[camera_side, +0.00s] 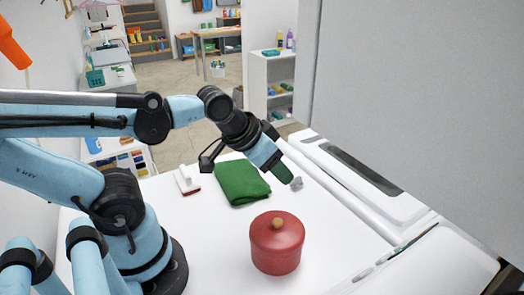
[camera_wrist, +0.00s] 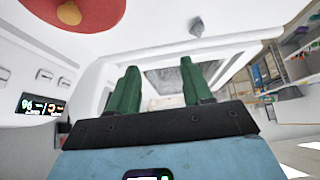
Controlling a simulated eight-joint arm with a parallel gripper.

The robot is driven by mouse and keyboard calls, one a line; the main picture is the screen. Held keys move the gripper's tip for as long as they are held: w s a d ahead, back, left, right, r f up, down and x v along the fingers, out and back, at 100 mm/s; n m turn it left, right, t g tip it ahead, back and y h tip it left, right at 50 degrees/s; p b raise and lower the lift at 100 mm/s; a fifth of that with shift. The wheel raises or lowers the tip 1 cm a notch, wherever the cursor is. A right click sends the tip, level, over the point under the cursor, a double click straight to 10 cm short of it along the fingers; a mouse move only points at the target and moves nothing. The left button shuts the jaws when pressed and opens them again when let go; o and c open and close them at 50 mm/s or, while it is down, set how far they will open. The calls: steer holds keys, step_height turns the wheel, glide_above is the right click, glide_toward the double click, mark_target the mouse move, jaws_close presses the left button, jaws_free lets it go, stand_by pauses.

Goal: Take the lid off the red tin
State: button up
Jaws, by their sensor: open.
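A folded green cloth (camera_side: 241,183) lies behind the tin, left of my gripper. A white brush with a red edge (camera_side: 187,181) lies farther left. White appliances (camera_side: 350,180) border the right. Worktop around the tin is clear.

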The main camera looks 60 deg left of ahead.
steer(key=s+d+r+m+g, duration=0.3)
steer(key=d+r+m+g, duration=0.1)
steer(key=d+r+g, duration=0.3)
glide_above(277, 220)
steer(key=f, duration=0.6)
steer(key=shift+w+a+f, duration=0.15)
steer(key=shift+w+f, duration=0.15)
steer(key=shift+f, duration=0.05)
steer(key=shift+s+d+f, duration=0.1)
steer(key=shift+s+f, duration=0.05)
steer(key=shift+f, duration=1.2)
steer(key=shift+s+d+f, duration=0.1)
steer(key=shift+s+f, duration=0.05)
steer(key=shift+f, duration=1.15)
steer(key=shift+c, duration=0.2)
jaws_close()
